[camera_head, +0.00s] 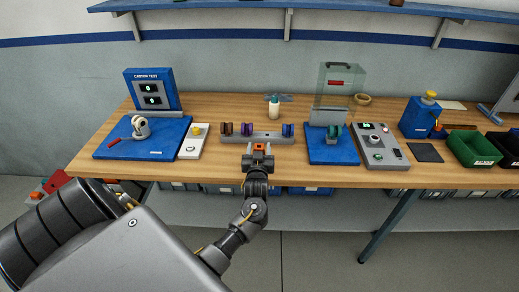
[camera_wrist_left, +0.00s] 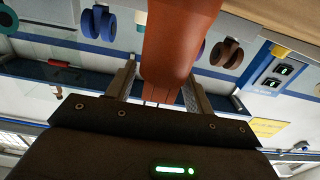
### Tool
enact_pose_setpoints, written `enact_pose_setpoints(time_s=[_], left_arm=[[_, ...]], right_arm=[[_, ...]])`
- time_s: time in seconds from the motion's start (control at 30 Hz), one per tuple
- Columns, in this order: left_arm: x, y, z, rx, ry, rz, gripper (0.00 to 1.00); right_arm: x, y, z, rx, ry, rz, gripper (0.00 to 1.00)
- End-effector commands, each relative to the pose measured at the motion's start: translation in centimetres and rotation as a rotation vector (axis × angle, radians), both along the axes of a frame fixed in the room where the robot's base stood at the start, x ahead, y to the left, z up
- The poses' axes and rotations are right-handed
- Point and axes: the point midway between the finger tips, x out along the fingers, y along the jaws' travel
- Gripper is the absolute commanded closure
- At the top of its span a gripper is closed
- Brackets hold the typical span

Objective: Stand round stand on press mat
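My left gripper (camera_head: 258,156) reaches in at the front of the bench, before the grey caster rack. Its two fingers (camera_wrist_left: 163,90) stand either side of an orange-brown, round-sided piece (camera_wrist_left: 180,40), seemingly shut on it; the same piece shows small and orange in the head view (camera_head: 258,147). I cannot tell if it is the round stand. A dark flat mat (camera_head: 424,151) lies at the right of the bench, bare. A blue base (camera_head: 322,155) under a clear guard carries a teal wheel (camera_head: 333,131). I cannot tell which is the press mat. My right gripper is not in view.
The grey rack (camera_head: 257,138) holds several coloured wheels. A blue test station (camera_head: 150,90) stands left, a grey control box (camera_head: 380,146) right of the guard, then a blue box with a yellow knob (camera_head: 418,116) and a green bin (camera_head: 472,149). A shelf (camera_head: 350,8) runs above.

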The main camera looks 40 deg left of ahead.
Motion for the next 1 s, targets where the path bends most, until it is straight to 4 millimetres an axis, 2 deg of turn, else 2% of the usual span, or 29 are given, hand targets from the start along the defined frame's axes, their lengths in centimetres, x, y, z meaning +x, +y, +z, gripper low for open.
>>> enact_pose_setpoints(time_s=[0.3, 0.43, 0.6, 0.8, 1.0], left_arm=[[-0.1, -0.1, -0.2, 0.001, 0.000, -0.001, 0.47], [-1.9, -1.4, -0.4, -0.003, -0.001, 0.000, 0.47], [-4.3, -3.7, -0.2, -0.005, -0.004, 0.000, 0.47], [-7.0, -5.8, 0.1, -0.001, 0.000, 0.000, 0.47], [-8.3, -6.8, 0.3, 0.001, 0.001, 0.000, 0.47]], right_arm=[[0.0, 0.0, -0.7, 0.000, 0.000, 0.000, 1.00], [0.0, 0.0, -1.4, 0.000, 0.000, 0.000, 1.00], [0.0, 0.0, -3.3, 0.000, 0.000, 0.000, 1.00], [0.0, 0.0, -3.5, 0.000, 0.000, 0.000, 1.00], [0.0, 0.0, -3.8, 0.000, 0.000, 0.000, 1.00]])
